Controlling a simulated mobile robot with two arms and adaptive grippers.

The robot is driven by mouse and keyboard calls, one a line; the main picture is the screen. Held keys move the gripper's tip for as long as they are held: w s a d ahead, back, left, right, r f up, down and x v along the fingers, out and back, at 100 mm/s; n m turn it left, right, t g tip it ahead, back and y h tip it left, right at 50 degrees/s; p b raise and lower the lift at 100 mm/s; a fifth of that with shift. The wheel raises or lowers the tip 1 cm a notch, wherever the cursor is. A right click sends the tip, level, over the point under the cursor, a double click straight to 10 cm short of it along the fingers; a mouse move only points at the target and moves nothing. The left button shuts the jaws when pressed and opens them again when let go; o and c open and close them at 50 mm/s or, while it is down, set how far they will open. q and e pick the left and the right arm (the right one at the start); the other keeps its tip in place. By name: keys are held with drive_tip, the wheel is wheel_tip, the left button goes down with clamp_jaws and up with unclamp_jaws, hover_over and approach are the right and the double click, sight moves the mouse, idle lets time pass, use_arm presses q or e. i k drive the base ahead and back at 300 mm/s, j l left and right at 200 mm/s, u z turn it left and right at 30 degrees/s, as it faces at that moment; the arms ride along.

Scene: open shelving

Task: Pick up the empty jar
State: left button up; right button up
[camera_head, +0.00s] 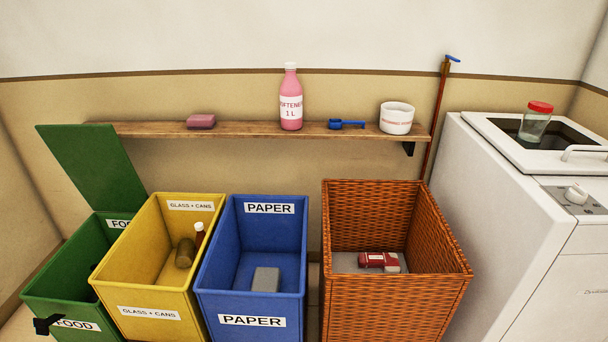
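A clear glass jar (534,124) with a red lid stands upright on top of the white washing machine at the right. It looks empty through the glass. It stands over the dark window of the machine's top, left of the white handle. Neither of my grippers shows in this view, and nothing touches the jar.
A wooden shelf (250,131) holds pink soap, a pink softener bottle (291,100), a blue scoop and a white tub (396,118). Below stand green, yellow and blue bins and a wicker basket (395,300). The washing machine (490,190) has a handle (583,152) and knob. A red-brown pole leans beside it.

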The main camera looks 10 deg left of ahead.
sight(535, 120)
drive_tip(key=u, duration=1.2)
drive_tip(key=z, duration=2.15)
